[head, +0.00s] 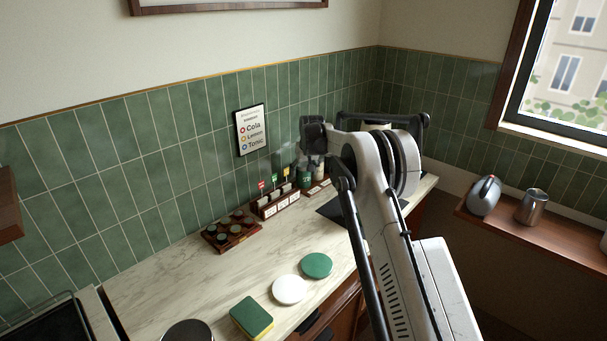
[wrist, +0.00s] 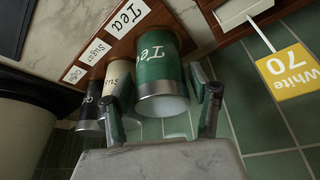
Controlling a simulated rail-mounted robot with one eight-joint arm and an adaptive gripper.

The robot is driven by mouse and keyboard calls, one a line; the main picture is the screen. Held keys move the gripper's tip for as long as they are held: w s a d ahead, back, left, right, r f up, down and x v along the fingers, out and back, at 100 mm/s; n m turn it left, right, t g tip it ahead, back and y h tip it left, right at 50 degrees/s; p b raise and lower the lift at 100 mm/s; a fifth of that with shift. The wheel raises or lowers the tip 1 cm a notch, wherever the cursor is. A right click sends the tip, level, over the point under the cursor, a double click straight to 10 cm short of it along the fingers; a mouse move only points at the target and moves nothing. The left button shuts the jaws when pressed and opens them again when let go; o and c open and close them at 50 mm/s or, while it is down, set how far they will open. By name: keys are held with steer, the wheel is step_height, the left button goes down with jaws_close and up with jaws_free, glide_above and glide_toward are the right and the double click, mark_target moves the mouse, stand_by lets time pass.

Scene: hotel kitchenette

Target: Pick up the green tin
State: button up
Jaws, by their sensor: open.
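The green tin (wrist: 158,57), marked "Tea" with a silver band at one end, fills the middle of the wrist view. It stands at a wooden label board (wrist: 115,48). My gripper (wrist: 160,92) is open, with one finger on each side of the tin; I cannot tell whether either finger touches it. In the head view the green tin (head: 305,179) shows below my gripper (head: 313,150), near the tiled wall, partly hidden. A cream tin (wrist: 116,82) and a black tin (wrist: 88,108) stand beside it in the wrist view, partly behind the left finger.
A yellow "White 70" tag (wrist: 290,70) stands near the right finger. In the head view a tagged rack (head: 274,204) and a dark pod tray (head: 231,233) are left of the tins. Green and white discs (head: 290,289) and a sponge (head: 252,317) lie on the front counter.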

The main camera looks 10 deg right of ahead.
steer(key=shift+w+f, duration=0.2)
steer(key=shift+f, duration=0.35)
steer(key=shift+c, duration=0.4)
steer(key=c, duration=1)
